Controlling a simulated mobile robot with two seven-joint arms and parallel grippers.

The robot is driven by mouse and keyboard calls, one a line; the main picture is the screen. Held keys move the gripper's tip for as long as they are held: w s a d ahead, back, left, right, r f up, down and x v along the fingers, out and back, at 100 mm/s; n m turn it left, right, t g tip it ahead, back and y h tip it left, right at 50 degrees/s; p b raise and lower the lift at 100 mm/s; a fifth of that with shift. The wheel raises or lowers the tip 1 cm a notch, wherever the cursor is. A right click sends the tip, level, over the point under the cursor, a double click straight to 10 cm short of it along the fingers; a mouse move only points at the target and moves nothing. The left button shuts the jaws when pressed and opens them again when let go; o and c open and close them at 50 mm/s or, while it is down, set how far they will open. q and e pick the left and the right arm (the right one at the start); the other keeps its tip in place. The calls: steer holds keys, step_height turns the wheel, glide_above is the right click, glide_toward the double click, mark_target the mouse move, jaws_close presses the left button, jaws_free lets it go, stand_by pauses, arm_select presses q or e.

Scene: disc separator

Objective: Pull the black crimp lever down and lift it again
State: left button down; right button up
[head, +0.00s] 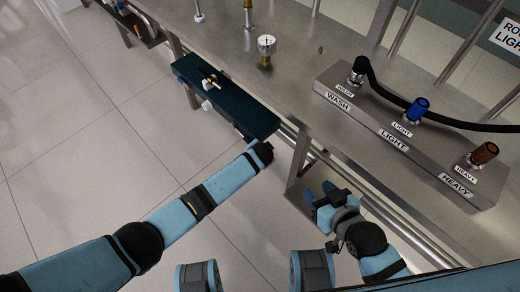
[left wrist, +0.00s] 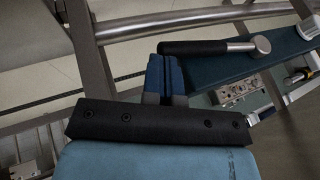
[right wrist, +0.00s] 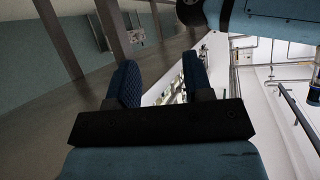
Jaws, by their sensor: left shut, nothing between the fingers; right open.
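The black crimp lever (left wrist: 195,47) shows in the left wrist view as a black grip on a steel rod, running sideways beside a dark teal panel. My left gripper (left wrist: 164,72) is shut, with its blue fingertips just below the black grip in that picture. I cannot tell whether they touch it. In the head view my left arm reaches to the near right end of the dark teal shelf (head: 225,97); the lever is not clearly seen there. My right gripper (head: 322,192) is open and empty near the bench's front edge; its fingers also show in the right wrist view (right wrist: 157,82).
A steel block (head: 400,140) with WASH, LIGHT and HEAVY fittings stands on the bench at right, with a black hose (head: 388,92). A gauge (head: 266,45) stands behind the shelf. A steel rail (head: 345,185) runs along the bench front. Open floor lies at left.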

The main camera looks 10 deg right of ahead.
arm_select(q)
steer(key=p+v, duration=1.2)
steer(key=p, duration=0.1)
steer(key=shift+r, duration=0.4)
arm_select(e)
steer(key=shift+g+h, duration=0.4)
steer(key=shift+g, duration=0.1)
steer(key=r, duration=0.1)
steer(key=d+r, duration=0.1)
steer(key=r, duration=0.1)
steer(key=s+r, duration=0.1)
steer(key=r, duration=0.1)
steer(key=shift+d, duration=0.3)
steer(key=shift+f, duration=0.15)
arm_select(q)
steer(key=shift+s+f, duration=0.1)
arm_select(e)
steer(key=shift+s, duration=0.1)
